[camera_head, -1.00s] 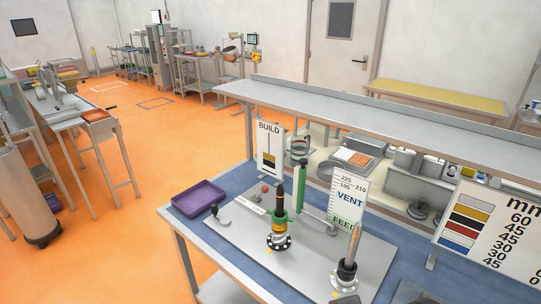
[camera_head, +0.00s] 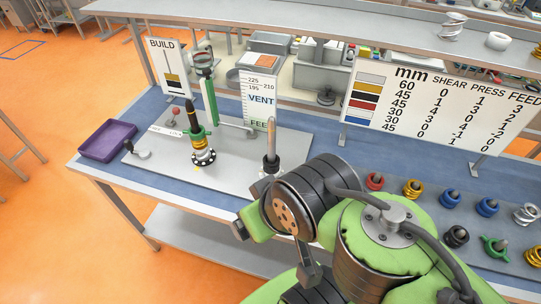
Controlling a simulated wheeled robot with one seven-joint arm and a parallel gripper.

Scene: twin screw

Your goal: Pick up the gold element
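A gold element (camera_head: 413,189) sits on a dark peg among the coloured elements at the right of the bench. Another gold element (camera_head: 533,256) is at the right edge, partly cut off. My green arm with dark joints fills the lower middle, left of the coloured elements. I cannot make out my gripper's fingers.
A purple tray (camera_head: 108,141), a BUILD sign (camera_head: 162,55) and a number board (camera_head: 437,107) stand on the bench.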

